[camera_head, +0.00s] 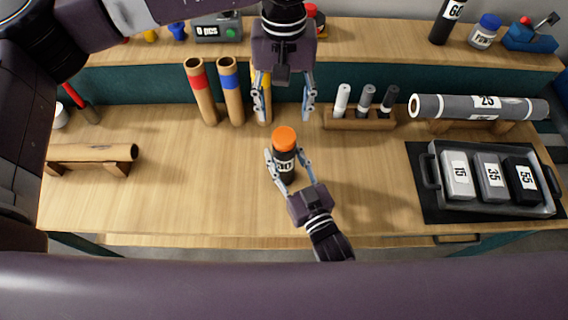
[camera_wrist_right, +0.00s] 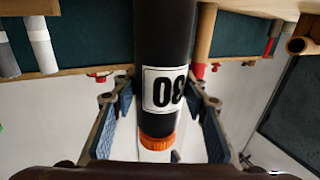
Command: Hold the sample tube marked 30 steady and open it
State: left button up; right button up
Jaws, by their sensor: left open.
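The sample tube marked 30 (camera_head: 285,163) is black with an orange cap (camera_head: 284,138) and a white label. It is near the middle of the table, and I cannot tell whether its base touches the top. My right gripper (camera_head: 286,158) reaches in from the front, shut on the tube's body below the cap. The right wrist view shows the tube (camera_wrist_right: 166,45) between the blue finger pads, its label upside down and its orange cap (camera_wrist_right: 157,143) at the bottom. My left gripper (camera_head: 284,112) is open and empty, pointing down above and behind the cap.
Brown tubes (camera_head: 202,92) with coloured bands stand behind on the left. A rack of markers (camera_head: 360,118) and a grey roll 25 (camera_head: 455,107) are at the back right. A tray (camera_head: 490,207) of numbered blocks lies right. The front left table is clear.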

aim_at(284, 135)
grip_shut()
pick_arm(q)
jog(key=m, duration=0.4)
jog(key=shift+m, duration=0.3)
jog(key=shift+f, duration=4)
jog(key=shift+c, duration=0.4)
